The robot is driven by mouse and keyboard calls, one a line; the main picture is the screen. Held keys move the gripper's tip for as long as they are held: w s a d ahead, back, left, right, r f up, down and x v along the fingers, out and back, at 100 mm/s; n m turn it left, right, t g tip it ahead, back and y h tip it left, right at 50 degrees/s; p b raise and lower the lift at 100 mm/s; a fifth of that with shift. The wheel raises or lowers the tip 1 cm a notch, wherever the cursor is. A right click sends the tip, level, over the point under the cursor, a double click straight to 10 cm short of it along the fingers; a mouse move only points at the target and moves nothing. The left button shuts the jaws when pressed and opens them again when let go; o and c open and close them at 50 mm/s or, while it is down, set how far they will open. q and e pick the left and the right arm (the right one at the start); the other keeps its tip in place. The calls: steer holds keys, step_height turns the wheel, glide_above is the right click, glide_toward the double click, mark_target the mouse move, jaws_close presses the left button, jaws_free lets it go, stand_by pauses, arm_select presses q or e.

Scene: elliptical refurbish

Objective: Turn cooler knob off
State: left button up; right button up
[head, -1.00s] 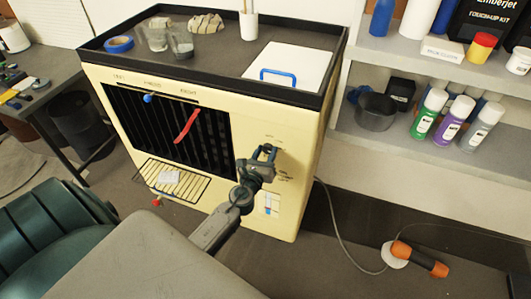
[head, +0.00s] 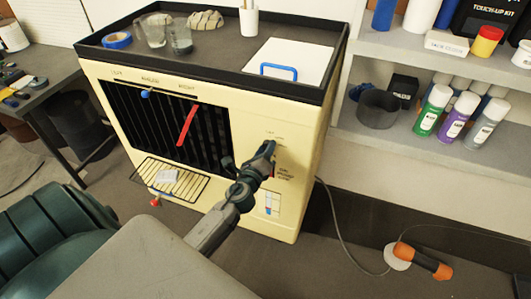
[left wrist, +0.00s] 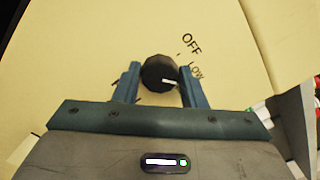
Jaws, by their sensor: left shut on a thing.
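The cooler (head: 300,150) is a cream cabinet with a black grille and a dark rimmed top. Its black round knob (left wrist: 159,71) shows in the left wrist view, with a white mark on the right of its face. The printed words OFF and LOW are up and to the right of the knob, and the mark lies nearer LOW than OFF. My left gripper (left wrist: 160,82) has one blue finger on each side of the knob and is shut on it. In the head view my left gripper (head: 268,152) hides the knob. My right gripper is not in view.
A wire rack (head: 170,180) juts from the cooler's front, left of my arm. Shelves with spray cans (head: 457,116) stand at the right. A dark green ribbed object (head: 45,235) is at lower left.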

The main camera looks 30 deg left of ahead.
arm_select(q)
steer(key=shift+f+n+b, duration=0.2)
steer(key=shift+n+b, duration=2.8)
steer(key=shift+n, duration=2.6)
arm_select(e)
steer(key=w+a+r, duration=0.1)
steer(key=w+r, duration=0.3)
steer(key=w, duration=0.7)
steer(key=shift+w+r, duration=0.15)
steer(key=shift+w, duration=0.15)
arm_select(q)
steer(key=o, duration=1)
steer(key=shift+s, duration=0.15)
